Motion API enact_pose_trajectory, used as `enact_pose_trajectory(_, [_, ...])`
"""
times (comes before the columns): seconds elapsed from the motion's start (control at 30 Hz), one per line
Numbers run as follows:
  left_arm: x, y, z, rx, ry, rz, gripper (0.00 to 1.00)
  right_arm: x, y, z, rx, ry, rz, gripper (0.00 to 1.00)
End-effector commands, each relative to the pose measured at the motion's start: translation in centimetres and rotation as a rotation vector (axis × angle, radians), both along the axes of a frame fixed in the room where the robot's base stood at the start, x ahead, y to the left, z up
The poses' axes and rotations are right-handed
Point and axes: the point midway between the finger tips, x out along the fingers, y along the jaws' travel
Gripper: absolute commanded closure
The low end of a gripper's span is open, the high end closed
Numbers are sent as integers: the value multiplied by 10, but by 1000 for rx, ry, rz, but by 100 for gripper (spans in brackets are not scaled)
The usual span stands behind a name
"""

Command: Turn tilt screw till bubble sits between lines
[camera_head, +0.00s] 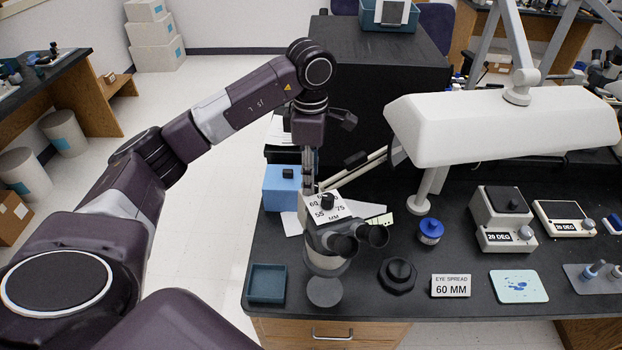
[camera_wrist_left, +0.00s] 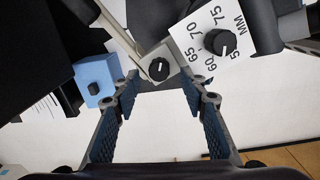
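My left gripper (camera_head: 308,185) hangs fingers-down behind the eyepiece instrument (camera_head: 328,255). In the left wrist view its two blue-padded fingers (camera_wrist_left: 160,85) are spread wide with nothing between the pads. A small black knob (camera_wrist_left: 159,69) on a grey block appears just beyond the fingertip gap, apart from the pads. A larger black knob (camera_wrist_left: 221,43) sits on a white dial plate marked in MM, also seen in the head view (camera_head: 327,202). A blue box (camera_wrist_left: 98,75) with a black knob stands to the left. No bubble or lines are discernible, and no knob is identifiable as the tilt screw. My right gripper is out of view.
A white lamp (camera_head: 500,125) overhangs the black bench. An "EYE SPREAD 60 MM" card (camera_head: 451,286), a black round knob piece (camera_head: 397,274) and an empty teal tray (camera_head: 267,285) lie in front. A boxy "20 DEG" device (camera_head: 503,218) stands right.

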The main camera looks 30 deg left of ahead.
Motion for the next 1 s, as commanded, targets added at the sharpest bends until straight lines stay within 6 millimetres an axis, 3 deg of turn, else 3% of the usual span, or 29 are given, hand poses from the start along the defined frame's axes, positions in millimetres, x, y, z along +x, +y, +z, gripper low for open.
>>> enact_pose_trajectory(0.2, [0,0,-22,0,1,0,61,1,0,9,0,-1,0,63])
enact_pose_trajectory(0.53, [0,0,-26,-1,0,0,61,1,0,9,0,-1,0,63])
enact_pose_trajectory(0.9, [0,0,-26,-1,0,0,100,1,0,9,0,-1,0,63])
enact_pose_trajectory(1.0, [0,0,-26,-1,0,2,100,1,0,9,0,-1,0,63])
